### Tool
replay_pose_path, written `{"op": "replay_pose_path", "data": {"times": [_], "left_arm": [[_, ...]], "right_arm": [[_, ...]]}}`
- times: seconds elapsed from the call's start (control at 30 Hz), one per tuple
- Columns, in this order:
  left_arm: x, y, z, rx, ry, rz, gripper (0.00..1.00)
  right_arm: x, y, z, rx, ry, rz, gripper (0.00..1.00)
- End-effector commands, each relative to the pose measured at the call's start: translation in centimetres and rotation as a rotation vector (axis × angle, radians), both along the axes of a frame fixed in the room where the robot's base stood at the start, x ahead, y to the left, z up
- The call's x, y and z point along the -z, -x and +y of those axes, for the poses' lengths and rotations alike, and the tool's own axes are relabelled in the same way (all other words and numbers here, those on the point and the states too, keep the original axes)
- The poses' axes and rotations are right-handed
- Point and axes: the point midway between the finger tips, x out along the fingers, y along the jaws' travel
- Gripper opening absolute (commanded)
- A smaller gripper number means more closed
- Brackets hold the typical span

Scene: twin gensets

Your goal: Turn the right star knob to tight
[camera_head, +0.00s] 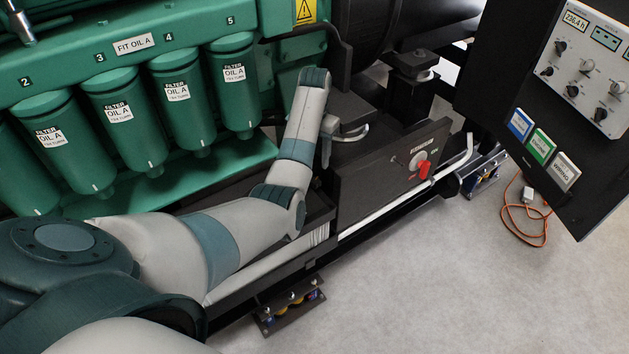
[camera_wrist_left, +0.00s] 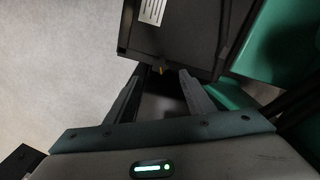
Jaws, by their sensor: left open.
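I cannot make out a star knob for certain in either view. In the head view my left arm comes in from the left and reaches up beside the green engine; its hand is mostly hidden near the dark frame. In the left wrist view my left gripper (camera_wrist_left: 164,72) is open, with its two dark fingers apart. Ahead of the fingers is a black box (camera_wrist_left: 172,32) with a white label. A tiny yellow spot shows at the box's lower edge, between the fingertips; I cannot tell what it is. My right gripper is not in view.
Green oil filters (camera_head: 178,91) hang left of my arm. A dark switch panel (camera_head: 378,182) with a red switch (camera_head: 424,169) is just right of it. A control panel (camera_head: 588,68) with several black knobs stands at upper right. An orange cable (camera_head: 541,238) lies on the open floor.

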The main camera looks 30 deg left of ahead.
Motion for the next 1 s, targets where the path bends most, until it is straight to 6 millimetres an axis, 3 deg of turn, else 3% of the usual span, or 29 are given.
{"op": "replay_pose_path", "data": {"times": [0.5,0.7,1.0], "left_arm": [[8.2,0.0,0.0,0.000,0.001,0.001,0.49],[9.5,0.0,0.0,0.000,0.000,-0.001,0.49],[9.7,0.0,0.0,0.000,0.000,-0.001,0.49]], "right_arm": [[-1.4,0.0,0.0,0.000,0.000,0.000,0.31],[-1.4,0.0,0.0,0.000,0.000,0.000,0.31],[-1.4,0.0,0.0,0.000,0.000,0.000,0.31]]}}
